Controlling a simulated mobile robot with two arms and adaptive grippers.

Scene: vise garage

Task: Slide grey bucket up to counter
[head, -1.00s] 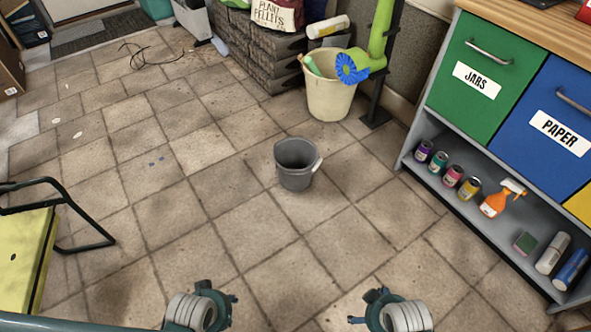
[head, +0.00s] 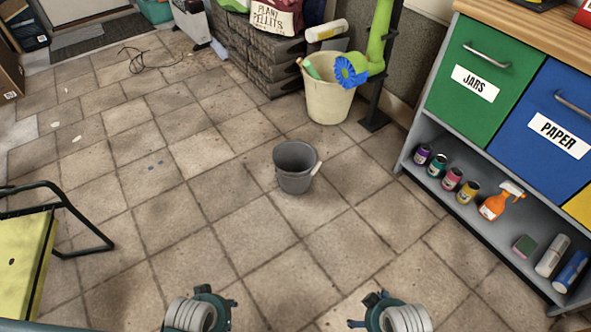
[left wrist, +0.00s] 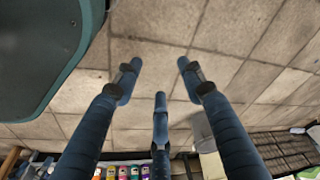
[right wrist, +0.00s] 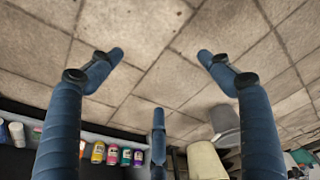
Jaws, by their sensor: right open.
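The grey bucket (head: 294,170) stands upright on the tiled floor near the middle of the head view, with a pale handle grip on its right side. It also shows in the right wrist view (right wrist: 226,122), partly behind a finger. The counter (head: 535,28) has a wooden top over coloured bins and a low shelf, at the right. My left gripper (left wrist: 160,82) is open and empty. My right gripper (right wrist: 160,75) is open and empty. In the head view both are at the bottom edge, left gripper (head: 228,308) and right gripper (head: 366,308), apart from the bucket.
A cream bucket (head: 328,105) with tools stands behind the grey one, beside a green post (head: 378,45). Cans and a spray bottle (head: 497,203) sit on the low shelf. A yellow seat with a dark frame (head: 20,262) is at left. Floor around the grey bucket is clear.

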